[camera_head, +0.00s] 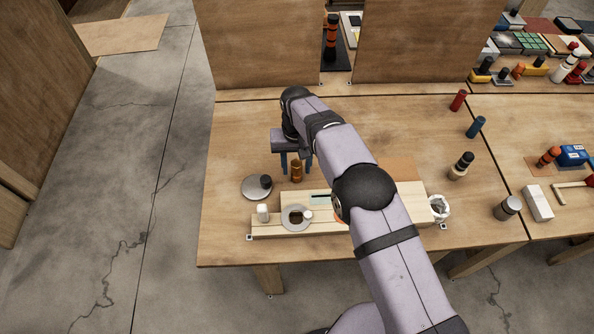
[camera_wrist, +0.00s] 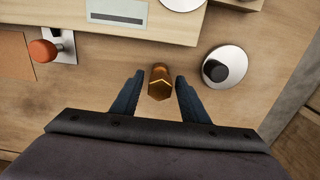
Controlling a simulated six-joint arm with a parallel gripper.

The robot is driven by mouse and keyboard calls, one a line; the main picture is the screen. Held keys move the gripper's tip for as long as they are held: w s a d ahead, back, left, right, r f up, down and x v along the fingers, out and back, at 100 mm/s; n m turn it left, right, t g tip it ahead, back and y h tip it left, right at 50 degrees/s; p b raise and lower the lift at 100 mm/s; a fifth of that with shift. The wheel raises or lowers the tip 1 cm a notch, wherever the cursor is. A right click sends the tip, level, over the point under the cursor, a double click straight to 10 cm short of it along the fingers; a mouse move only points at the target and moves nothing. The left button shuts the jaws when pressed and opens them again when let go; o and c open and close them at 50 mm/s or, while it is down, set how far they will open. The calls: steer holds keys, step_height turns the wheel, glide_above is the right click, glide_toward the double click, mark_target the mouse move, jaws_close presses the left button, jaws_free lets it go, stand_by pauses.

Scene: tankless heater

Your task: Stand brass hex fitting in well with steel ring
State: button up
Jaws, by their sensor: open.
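The brass hex fitting (camera_head: 296,172) stands upright on the table, behind the wooden block. My gripper (camera_head: 296,170) is open, with its blue fingers on either side of the fitting. In the wrist view the fitting (camera_wrist: 160,84) lies between the two fingertips (camera_wrist: 158,80), with a gap on each side. The steel ring (camera_head: 296,217) lies flat on the light wooden block (camera_head: 270,229), around a dark opening. In the wrist view only an edge of a pale disc (camera_wrist: 182,3) shows at the top; I cannot tell whether it is the ring.
A round steel disc with a black knob (camera_head: 257,187) sits left of the fitting, close to my gripper. An orange knob on a plate (camera_wrist: 44,50) is in the wrist view. The table's left rear is clear.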

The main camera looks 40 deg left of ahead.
jaws_close()
steer(key=shift+r, duration=0.3)
steer(key=shift+r+p, duration=0.35)
steer(key=shift+r, duration=0.5)
steer(key=shift+r+p, duration=1.65)
steer(key=shift+r, duration=0.75)
